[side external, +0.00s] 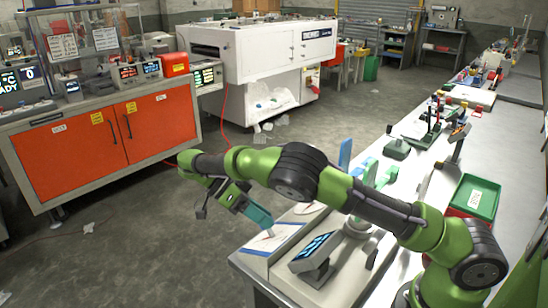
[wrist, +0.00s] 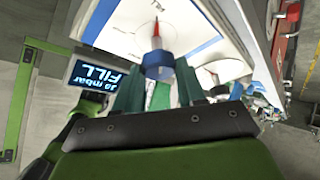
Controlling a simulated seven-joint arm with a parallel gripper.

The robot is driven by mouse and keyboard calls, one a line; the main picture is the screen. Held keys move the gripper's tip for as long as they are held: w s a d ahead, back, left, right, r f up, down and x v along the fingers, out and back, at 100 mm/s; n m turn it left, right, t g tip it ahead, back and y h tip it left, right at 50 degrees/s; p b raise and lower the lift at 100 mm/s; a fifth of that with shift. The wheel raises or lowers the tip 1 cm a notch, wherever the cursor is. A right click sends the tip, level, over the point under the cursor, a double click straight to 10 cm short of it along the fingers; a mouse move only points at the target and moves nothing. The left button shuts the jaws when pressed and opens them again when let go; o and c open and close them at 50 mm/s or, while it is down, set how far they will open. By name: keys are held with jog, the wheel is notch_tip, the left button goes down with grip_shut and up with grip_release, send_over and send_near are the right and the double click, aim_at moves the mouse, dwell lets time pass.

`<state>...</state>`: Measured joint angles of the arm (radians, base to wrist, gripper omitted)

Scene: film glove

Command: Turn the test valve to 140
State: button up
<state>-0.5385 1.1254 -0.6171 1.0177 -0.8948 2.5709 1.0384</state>
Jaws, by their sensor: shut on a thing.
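My gripper (side external: 262,220) is low over the near left corner of the bench, fingers pointing down toward a white board with a blue border (side external: 285,235). In the wrist view its two teal fingers (wrist: 160,92) are shut on a slim piece with a blue band (wrist: 158,68), a white part and a red pointed tip. The tip overlaps the white board (wrist: 195,30). I cannot tell whether it touches, or whether this piece is the test valve. No 140 mark is readable. A tilted display (side external: 315,252) beside the board reads FILL and mbar, upside down, in the wrist view (wrist: 98,78).
A green tray on a red bin (side external: 476,197) stands on the bench behind my arm. Small stands (side external: 397,148) and other items line the bench's far side. The floor left of the bench is open up to an orange-doored cabinet (side external: 100,130).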

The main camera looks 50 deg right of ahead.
dwell(0.4)
jog(key=o, duration=1.1)
jog(key=shift+c, duration=0.2)
